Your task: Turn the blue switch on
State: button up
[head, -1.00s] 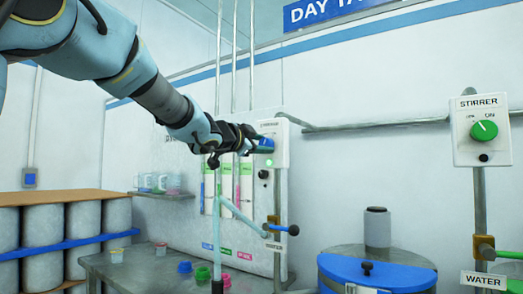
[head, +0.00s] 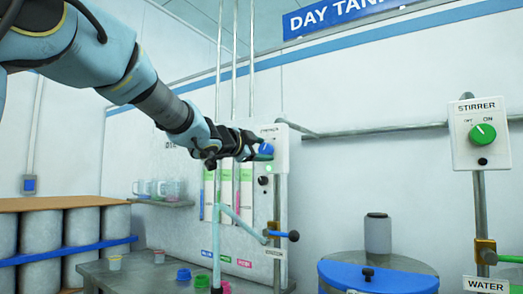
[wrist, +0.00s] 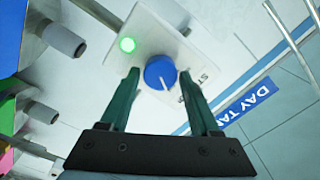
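The blue switch (head: 267,148) is a round knob on a white box (head: 281,155) at the wall panel. In the wrist view the blue knob (wrist: 160,72) has a white pointer line slanting to the lower right. A green lamp (wrist: 127,44) beside it is lit; it also glows in the head view (head: 268,168). My gripper (wrist: 159,76) is open, with one green finger on each side of the knob. A narrow gap shows between the knob and each finger. Most of the box's lettering is hidden or cut off.
A second box marked STIRRER, with a green knob (head: 482,134), stands on a post at the right. A drum with a blue lid (head: 335,271) is below. Cups (head: 184,274) sit on the bench.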

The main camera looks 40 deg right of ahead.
jog(key=shift+o, duration=1.3)
jog(key=b+v, duration=0.2)
jog(key=v, duration=0.8)
jog(key=shift+a, duration=0.35)
